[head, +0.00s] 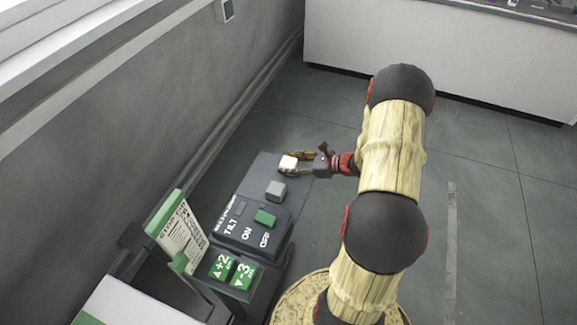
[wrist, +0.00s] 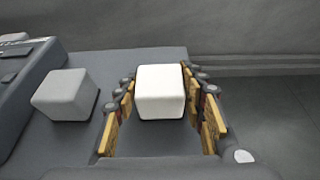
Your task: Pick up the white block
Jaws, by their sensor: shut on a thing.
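The white block (head: 288,163) is at the far end of the dark grey top of the stand in the head view. It also shows in the middle of the wrist view (wrist: 160,92), between the two wood-coloured fingers of my gripper (head: 299,162). My gripper reaches in from the right and is shut on the white block, with one finger along each side. I cannot tell whether the block touches the surface or is slightly above it.
A grey block (head: 276,190) sits on the stand close by, left of the fingers in the wrist view (wrist: 65,95). A control box (head: 252,228) with a green button and green signs (head: 222,266) stand nearer. A wall (head: 150,110) runs along the left.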

